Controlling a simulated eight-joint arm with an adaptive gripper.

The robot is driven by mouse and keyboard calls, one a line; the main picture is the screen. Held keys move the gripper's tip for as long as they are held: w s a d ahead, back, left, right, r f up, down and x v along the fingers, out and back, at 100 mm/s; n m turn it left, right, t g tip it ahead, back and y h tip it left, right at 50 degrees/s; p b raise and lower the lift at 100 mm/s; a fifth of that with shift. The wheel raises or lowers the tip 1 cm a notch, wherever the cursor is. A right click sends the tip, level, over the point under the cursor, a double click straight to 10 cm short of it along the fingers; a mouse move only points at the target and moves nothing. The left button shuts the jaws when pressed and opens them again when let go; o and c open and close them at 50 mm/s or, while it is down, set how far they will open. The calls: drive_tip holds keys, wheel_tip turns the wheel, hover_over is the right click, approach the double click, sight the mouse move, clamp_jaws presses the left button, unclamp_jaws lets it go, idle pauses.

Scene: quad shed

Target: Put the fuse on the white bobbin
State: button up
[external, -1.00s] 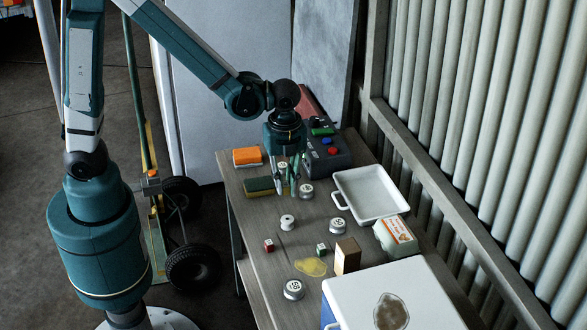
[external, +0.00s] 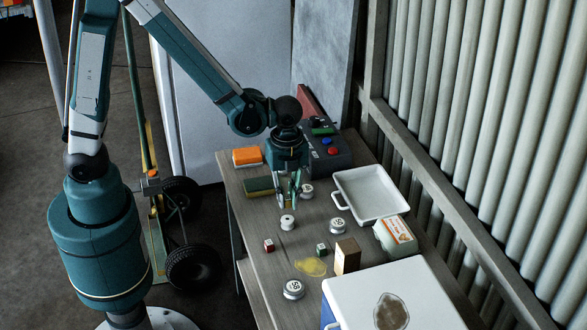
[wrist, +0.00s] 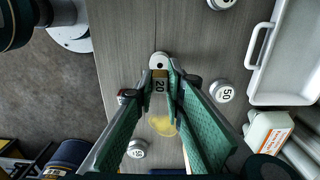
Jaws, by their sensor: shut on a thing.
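The white bobbin (external: 288,222) stands upright on the table, just below my fingertips in the external view. It also shows in the wrist view (wrist: 158,60), just beyond the fingertips. My gripper (external: 287,206) points down over the table, close to the bobbin. In the wrist view its green fingers (wrist: 161,78) are shut on the fuse (wrist: 160,83), a small yellow-brown piece marked 20. The fuse overlaps the near side of the bobbin in that view. I cannot tell whether they touch. The fuse is not clear in the external view.
Grey-white round pieces (external: 338,226) stand around the table. A red cube (external: 268,245), a green cube (external: 321,250) and a tan box (external: 347,258) stand nearer the front, by a yellow patch (external: 311,267). A white tray (external: 340,205) lies to the right. A white-lidded box (external: 360,290) stands in front.

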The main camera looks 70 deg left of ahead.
sight(287, 219)
drive_tip(key=shift+f, duration=0.35)
drive_tip(key=shift+f, duration=0.1)
drive_tip(key=shift+f+b, duration=0.45)
drive_tip(key=shift+f, duration=1.55)
drive_tip(key=shift+f, duration=0.2)
drive_tip(key=o, duration=0.7)
drive_tip(key=shift+r, duration=0.3)
drive_tip(key=shift+r+p, duration=1.1)
drive_tip(key=shift+r, duration=4.85)
